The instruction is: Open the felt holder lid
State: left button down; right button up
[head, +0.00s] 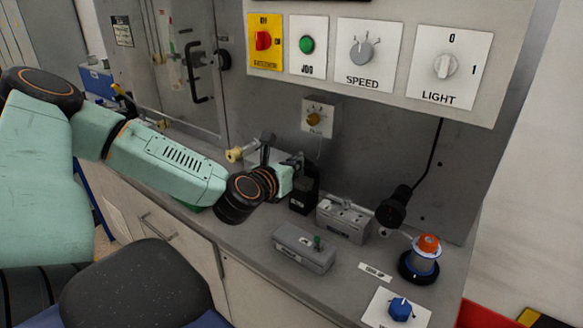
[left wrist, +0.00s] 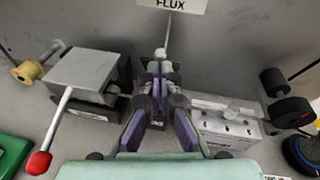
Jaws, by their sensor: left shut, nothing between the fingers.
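No part is clearly readable as the felt holder or its lid. A small black box with a pale label (head: 303,197) stands on the bench, just right of my left gripper (head: 292,181). A grey box with small holes in its top (head: 343,218) stands right of that; it also shows in the left wrist view (left wrist: 228,127). My left gripper (left wrist: 160,88) is shut and empty, with its fingertips pointing toward the back panel. A grey plate on a dark base (left wrist: 92,70), with a red-knobbed lever (left wrist: 39,163), lies left of the fingers. My right gripper is out of view.
A low grey box with a green knob (head: 303,248) sits toward the bench's front edge. An orange-topped round container (head: 425,255) and a blue knob (head: 400,308) are at the right. A yellow spool (left wrist: 27,72) is at the left. The grey back panel (head: 270,100) rises behind the bench.

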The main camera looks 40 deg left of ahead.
pick_arm(q)
jog(key=shift+w+a+r+g+p, duration=0.1)
jog(key=shift+w+r+g+p, duration=0.2)
jog(key=shift+r+g+p, duration=0.15)
jog(key=shift+w+r+g+p, duration=0.3)
jog(key=shift+r+g+p, duration=0.05)
jog(key=shift+r+p, duration=0.2)
jog(key=w+r+g+p, duration=0.1)
jog(key=p, duration=0.1)
jog(key=w+g+h+p, duration=0.1)
jog(key=w+g, duration=0.1)
jog(key=shift+a+r+m+g+p, duration=0.15)
jog(key=shift+r+m+g+p, duration=0.15)
jog(key=shift+r+p, duration=0.1)
jog(key=shift+w+g+p, duration=0.35)
jog(key=shift+g+p, duration=0.15)
